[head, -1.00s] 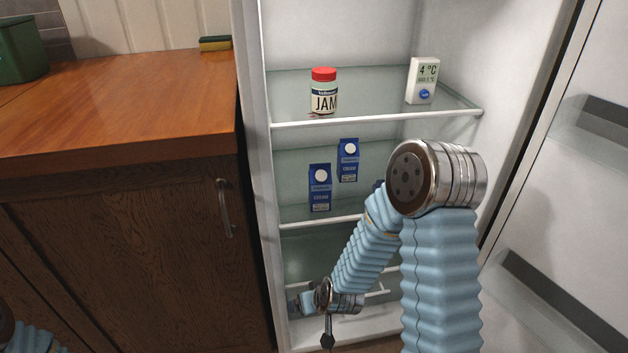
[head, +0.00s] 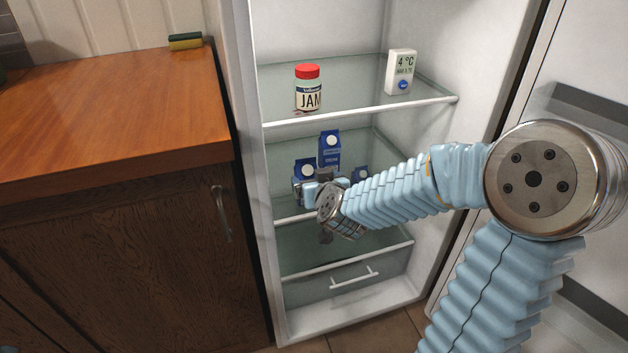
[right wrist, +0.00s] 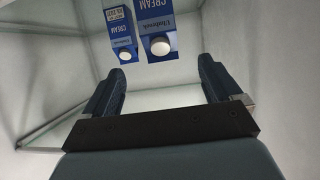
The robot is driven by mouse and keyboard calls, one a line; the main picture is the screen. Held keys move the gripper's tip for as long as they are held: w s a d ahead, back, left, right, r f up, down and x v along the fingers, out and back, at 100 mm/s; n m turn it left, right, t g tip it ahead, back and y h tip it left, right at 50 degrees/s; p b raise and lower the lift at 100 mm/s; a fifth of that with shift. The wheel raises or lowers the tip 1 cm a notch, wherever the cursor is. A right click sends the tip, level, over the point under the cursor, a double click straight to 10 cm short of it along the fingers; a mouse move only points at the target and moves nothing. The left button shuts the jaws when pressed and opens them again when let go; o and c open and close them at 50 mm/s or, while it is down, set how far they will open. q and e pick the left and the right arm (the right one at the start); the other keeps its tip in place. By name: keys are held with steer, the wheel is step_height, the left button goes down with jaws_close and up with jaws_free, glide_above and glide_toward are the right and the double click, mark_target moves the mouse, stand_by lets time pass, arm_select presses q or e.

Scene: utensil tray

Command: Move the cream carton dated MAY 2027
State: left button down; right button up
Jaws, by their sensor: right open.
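Three blue cream cartons with white caps stand on the fridge's middle shelf: a left one (head: 304,170), one further back (head: 329,150) and a right one (head: 361,173), partly hidden by my arm. My right gripper (head: 311,186) is open in front of the left carton, overlapping its lower part. The right wrist view shows two cartons upside down, a nearer one (right wrist: 155,25) and a farther one (right wrist: 121,35), beyond the open, empty fingers (right wrist: 160,88). The farther one carries a small pale date label, too small to read surely. My left gripper is out of view.
A jam jar (head: 308,88) and a thermometer (head: 401,72) stand on the glass shelf (head: 355,112) above. The fridge wall rises left of the cartons. A drawer (head: 352,280) lies below. The open door (head: 560,70) is at right.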

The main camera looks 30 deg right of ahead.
mark_target(305, 168)
steer(key=b+x, duration=0.1)
steer(key=x, duration=1.3)
steer(key=shift+s+b, duration=0.1)
steer(key=shift+b, duration=0.25)
steer(key=shift+a, duration=0.1)
steer(key=c, duration=1.3)
